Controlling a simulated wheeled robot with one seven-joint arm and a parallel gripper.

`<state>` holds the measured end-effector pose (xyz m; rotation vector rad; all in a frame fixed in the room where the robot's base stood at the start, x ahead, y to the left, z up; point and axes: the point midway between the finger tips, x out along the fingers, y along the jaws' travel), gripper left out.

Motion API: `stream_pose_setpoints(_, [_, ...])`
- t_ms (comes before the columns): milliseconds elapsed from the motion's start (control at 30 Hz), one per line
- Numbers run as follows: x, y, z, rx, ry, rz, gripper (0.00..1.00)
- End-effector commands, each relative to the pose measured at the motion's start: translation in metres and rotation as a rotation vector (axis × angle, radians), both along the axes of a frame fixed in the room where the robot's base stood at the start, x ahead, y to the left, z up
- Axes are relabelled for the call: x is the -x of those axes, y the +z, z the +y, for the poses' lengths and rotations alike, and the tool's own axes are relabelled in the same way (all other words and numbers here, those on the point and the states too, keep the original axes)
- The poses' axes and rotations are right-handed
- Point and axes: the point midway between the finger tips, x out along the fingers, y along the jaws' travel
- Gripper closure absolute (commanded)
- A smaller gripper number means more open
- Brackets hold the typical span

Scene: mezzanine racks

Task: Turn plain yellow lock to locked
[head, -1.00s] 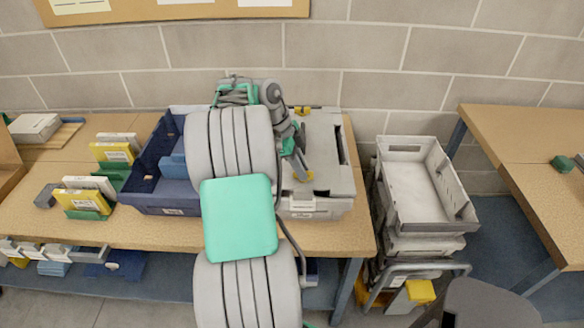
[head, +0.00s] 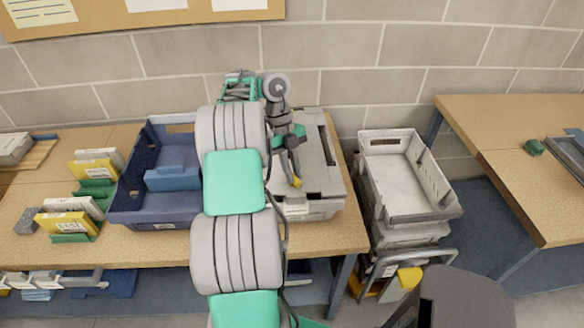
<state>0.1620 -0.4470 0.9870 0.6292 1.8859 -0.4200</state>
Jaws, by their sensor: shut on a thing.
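A grey lidded case (head: 316,160) stands on the wooden workbench, partly behind my arm. A small yellow lock (head: 297,182) shows on its lid, near the case's front edge. My gripper (head: 294,174) reaches down over the lid from behind and is shut on the yellow lock. The fingers cover much of the lock, so its exact angle and any markings cannot be read. A pale latch (head: 296,205) is on the front of the case below my gripper.
A blue bin (head: 128,195) stands left of the case, with yellow and white boxes (head: 68,222) farther left. A stack of grey crates (head: 398,180) stands in the gap to the right, before another table (head: 500,150). A brick wall is close behind.

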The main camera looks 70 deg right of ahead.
Motion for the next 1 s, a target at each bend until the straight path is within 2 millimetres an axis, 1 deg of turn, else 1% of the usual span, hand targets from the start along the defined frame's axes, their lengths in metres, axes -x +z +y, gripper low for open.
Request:
stream_pose_setpoints(33, [0.0007, 0.0025, -0.0009, 0.0, -0.044, 0.0, 1.0])
stream_pose_setpoints(200, [0.0004, 0.002, -0.0012, 0.0, -0.195, -0.001, 1.0])
stream_pose_setpoints(500, [0.0008, 0.001, -0.0015, 0.0, -0.396, -0.001, 1.0])
stream_pose_setpoints(700, [0.001, 0.0007, -0.0019, 0.001, -0.468, -0.001, 1.0])
stream_pose_setpoints(1000, [0.001, 0.0006, -0.0019, 0.002, -0.498, -0.001, 1.0])
